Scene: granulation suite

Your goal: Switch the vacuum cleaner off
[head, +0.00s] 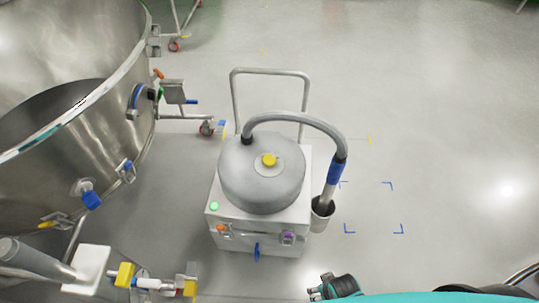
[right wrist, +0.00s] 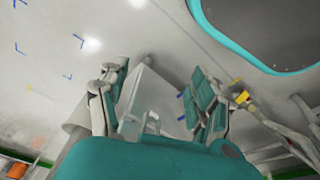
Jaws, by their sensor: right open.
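The vacuum cleaner (head: 260,190) stands on the floor in the middle of the head view. It has a grey round drum with a yellow cap (head: 269,160) on a white box. A green round button or lamp (head: 214,206) sits on the box's front left corner. Orange and purple fittings (head: 288,238) and a blue part (head: 257,252) are on its front. My right gripper (head: 335,287) is at the bottom edge, in front and right of the cleaner, apart from it. In the right wrist view its fingers (right wrist: 158,72) are spread, with a white box-like body (right wrist: 152,95) beyond them. My left gripper is out of view.
A large steel vessel (head: 100,140) with blue-handled clamps fills the left side. A pipe with yellow fittings (head: 125,275) lies at lower left. Floor to the right, with blue corner marks (head: 388,185), is clear.

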